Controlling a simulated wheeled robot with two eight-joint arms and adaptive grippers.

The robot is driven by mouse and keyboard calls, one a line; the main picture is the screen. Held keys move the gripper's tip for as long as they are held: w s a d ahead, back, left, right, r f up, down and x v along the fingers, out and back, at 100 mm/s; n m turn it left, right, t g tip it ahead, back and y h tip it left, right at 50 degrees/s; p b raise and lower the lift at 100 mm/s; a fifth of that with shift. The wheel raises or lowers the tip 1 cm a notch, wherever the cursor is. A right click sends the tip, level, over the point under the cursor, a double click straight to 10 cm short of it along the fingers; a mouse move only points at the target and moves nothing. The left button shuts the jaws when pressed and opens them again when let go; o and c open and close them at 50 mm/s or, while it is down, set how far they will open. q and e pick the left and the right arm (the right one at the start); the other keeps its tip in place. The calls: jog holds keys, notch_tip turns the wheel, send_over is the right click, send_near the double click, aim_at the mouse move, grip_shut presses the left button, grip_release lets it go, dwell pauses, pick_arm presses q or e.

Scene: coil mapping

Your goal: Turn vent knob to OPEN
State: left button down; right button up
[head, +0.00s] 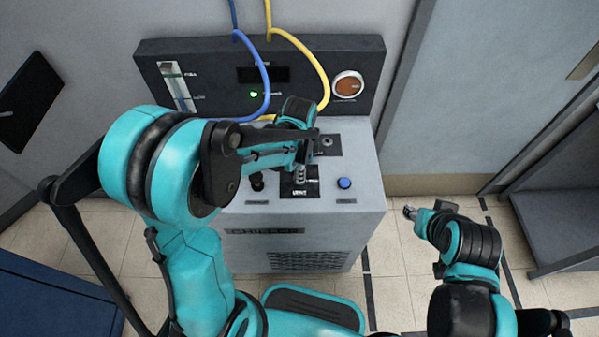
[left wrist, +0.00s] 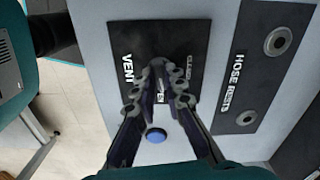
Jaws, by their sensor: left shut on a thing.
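The black VENT plate (head: 312,187) is on top of the grey cabinet. It also shows in the left wrist view (left wrist: 135,40), with its VENT and CLOSED lettering. My left gripper (head: 299,176) reaches down over this plate. In the left wrist view its two fingers (left wrist: 162,82) are shut around the vent knob at the plate's middle. The knob is mostly hidden between the fingertips, so its pointing direction cannot be told. My right gripper (head: 411,212) is off the cabinet's right side, clear of it; its jaws are too small to read.
A blue button (head: 344,183) sits right of the vent plate, and also shows in the left wrist view (left wrist: 155,135). The HOSE RESTS plate (left wrist: 262,60) lies beyond. Blue (head: 265,75) and yellow hoses (head: 313,62) hang at the back panel. An orange dial (head: 348,86) is at right.

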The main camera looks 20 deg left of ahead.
pick_arm(q)
jog(key=shift+m, duration=1.1)
jog(key=c, duration=1.6)
grip_release()
notch_tip(320, 180, up, 12)
jog(key=shift+f, duration=0.1)
jog(key=shift+s, duration=0.1)
